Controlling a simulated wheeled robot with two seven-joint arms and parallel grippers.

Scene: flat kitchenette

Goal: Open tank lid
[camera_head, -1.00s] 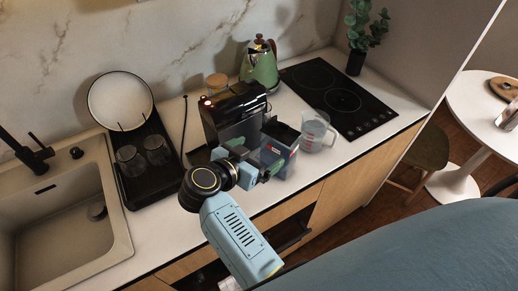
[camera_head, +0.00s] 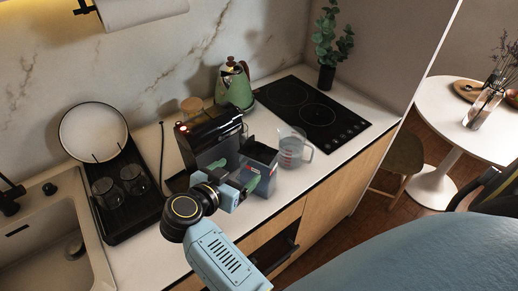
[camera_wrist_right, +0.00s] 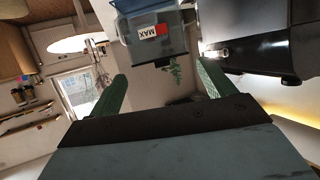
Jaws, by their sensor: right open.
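The coffee machine (camera_head: 212,140) is black and stands on the counter. Its dark, see-through tank (camera_head: 262,156), with a red and white label, is at its right side. In the right wrist view the tank (camera_wrist_right: 172,45) shows its MAX label at the top centre, beyond my fingertips. A bluish edge at its top is cut off by the frame, and I cannot tell how the lid stands. My right gripper (camera_head: 250,183) is at the front of the tank. Its green fingers (camera_wrist_right: 162,85) are spread apart with nothing between them. My left gripper is not in view.
A glass measuring jug (camera_head: 292,148) stands close to the right of the tank. A green kettle (camera_head: 234,86) and a black hob (camera_head: 310,104) are behind. A black drying tray (camera_head: 128,205) with glasses lies to the left, beside the sink (camera_head: 50,245).

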